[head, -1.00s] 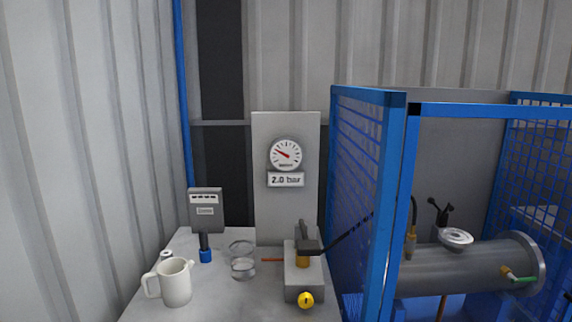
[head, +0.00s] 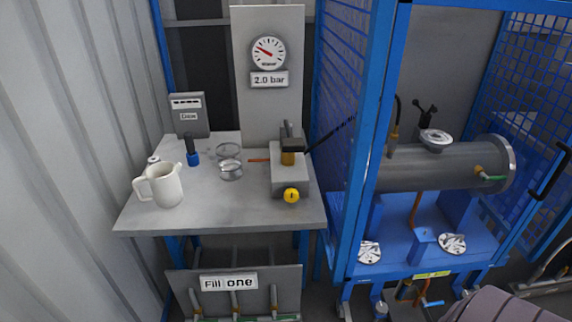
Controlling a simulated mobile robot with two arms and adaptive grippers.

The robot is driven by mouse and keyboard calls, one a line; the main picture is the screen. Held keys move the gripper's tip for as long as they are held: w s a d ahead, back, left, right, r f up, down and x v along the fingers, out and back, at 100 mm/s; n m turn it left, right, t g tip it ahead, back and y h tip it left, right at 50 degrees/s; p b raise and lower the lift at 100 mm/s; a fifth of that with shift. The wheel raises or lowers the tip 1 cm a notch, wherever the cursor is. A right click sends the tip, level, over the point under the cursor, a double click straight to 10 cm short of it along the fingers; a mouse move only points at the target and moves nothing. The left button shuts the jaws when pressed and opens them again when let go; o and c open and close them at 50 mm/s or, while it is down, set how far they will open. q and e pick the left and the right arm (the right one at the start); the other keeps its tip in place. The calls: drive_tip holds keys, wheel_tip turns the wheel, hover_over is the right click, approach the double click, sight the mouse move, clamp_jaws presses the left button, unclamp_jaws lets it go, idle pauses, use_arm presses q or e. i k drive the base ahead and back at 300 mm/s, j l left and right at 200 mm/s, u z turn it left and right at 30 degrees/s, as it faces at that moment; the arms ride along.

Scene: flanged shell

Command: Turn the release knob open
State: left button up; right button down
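The release knob, a yellow round knob (head: 292,195), sits on the front of a grey pump block (head: 290,178) at the right front of the grey table (head: 240,212). A dark mark shows on the knob, but its exact setting is too small to tell. A black lever (head: 332,130) rises to the right from the top of the block. The pressure gauge (head: 268,53) on the panel behind has a red needle pointing to the upper left, above a "2.0 bar" label (head: 270,79). Neither of my grippers is in view.
A white jug (head: 160,185), glass dishes (head: 230,169) and a grey device (head: 189,115) stand on the table's left part. A blue mesh cage (head: 350,120) close on the right holds a grey flanged cylinder (head: 440,167). A "Fill one" sign (head: 229,282) is below the table.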

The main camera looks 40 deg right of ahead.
sight(291, 195)
drive_tip(key=l+z, duration=0.15)
drive_tip(key=z, duration=0.55)
drive_tip(key=i+j, duration=0.05)
